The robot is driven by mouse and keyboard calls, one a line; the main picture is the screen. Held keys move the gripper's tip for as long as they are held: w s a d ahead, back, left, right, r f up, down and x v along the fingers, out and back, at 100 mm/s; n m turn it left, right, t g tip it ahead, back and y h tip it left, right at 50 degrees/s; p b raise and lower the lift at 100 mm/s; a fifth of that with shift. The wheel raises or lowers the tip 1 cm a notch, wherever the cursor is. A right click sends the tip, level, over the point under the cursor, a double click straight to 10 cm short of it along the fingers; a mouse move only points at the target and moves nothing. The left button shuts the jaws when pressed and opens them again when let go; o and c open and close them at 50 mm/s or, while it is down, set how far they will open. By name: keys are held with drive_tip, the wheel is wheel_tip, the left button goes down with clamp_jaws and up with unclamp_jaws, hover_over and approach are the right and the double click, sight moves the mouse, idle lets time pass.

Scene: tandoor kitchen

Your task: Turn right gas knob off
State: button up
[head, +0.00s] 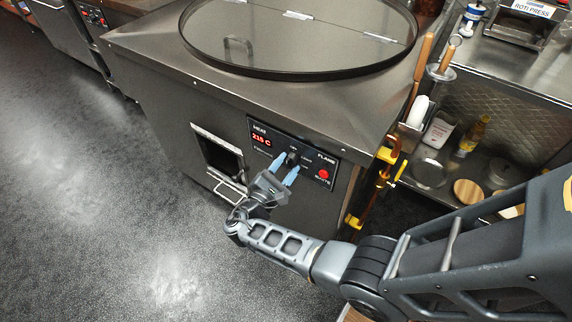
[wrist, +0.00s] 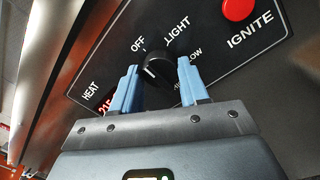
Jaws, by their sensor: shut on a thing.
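The gas knob (head: 292,158) is a round black knob on the black control panel (head: 258,128) on the front of the steel tandoor. In the wrist view the knob (wrist: 158,71) sits between the blue fingers of my gripper (wrist: 158,88), which are shut on it. The knob's white mark points up and left, near the OFF label (wrist: 138,45). In the head view my gripper (head: 284,168) reaches the panel from below.
A red IGNITE button (wrist: 237,9) is right of the knob. A red 215 C display (head: 261,139) is to its left. An open hatch (head: 218,155) is left of the panel. Yellow pipework (head: 384,172) and a shelf with bottles stand to the right. The floor at left is clear.

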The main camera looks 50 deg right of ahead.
drive_tip(key=shift+n, duration=0.3)
drive_tip(key=o, duration=1.1)
drive_tip(key=shift+c, duration=0.2)
drive_tip(key=a+b, duration=0.1)
drive_tip(key=a, duration=0.6)
drive_tip(key=shift+s+a+f, duration=0.3)
drive_tip(key=shift+a, duration=0.1)
